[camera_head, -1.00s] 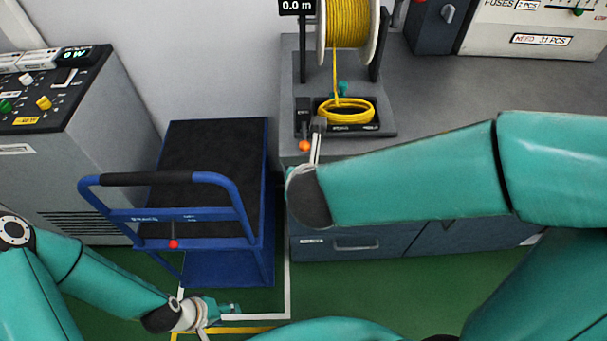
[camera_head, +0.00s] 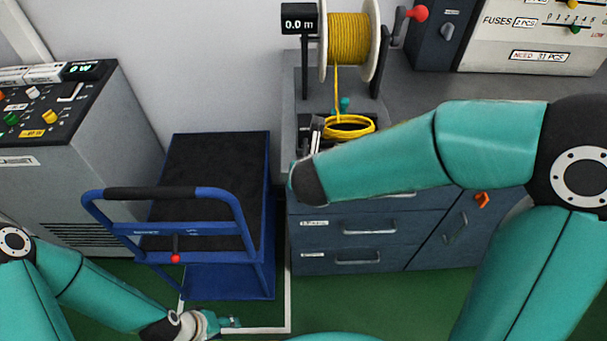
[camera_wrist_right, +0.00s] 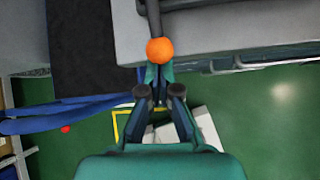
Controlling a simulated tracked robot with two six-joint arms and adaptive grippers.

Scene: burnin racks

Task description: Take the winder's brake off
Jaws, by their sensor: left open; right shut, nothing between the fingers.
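The winder carries a white spool (camera_head: 350,38) of yellow cord and stands on the grey bench, with a coil of yellow cord (camera_head: 349,127) in the tray at its foot. Its brake lever ends in an orange knob (camera_wrist_right: 159,50), seen in the right wrist view; my right forearm hides the knob in the head view. My right gripper (camera_wrist_right: 158,76) is shut and empty, its fingertips right by the knob; I cannot tell whether they touch it. My left gripper (camera_head: 230,322) is open and empty, low over the floor, far from the winder.
A blue trolley (camera_head: 262,205) with a black deck stands left of the bench. Bench drawers (camera_head: 340,240) lie below my right arm. A console (camera_head: 80,140) stands at the left and a fuse panel (camera_head: 530,35) at the back right.

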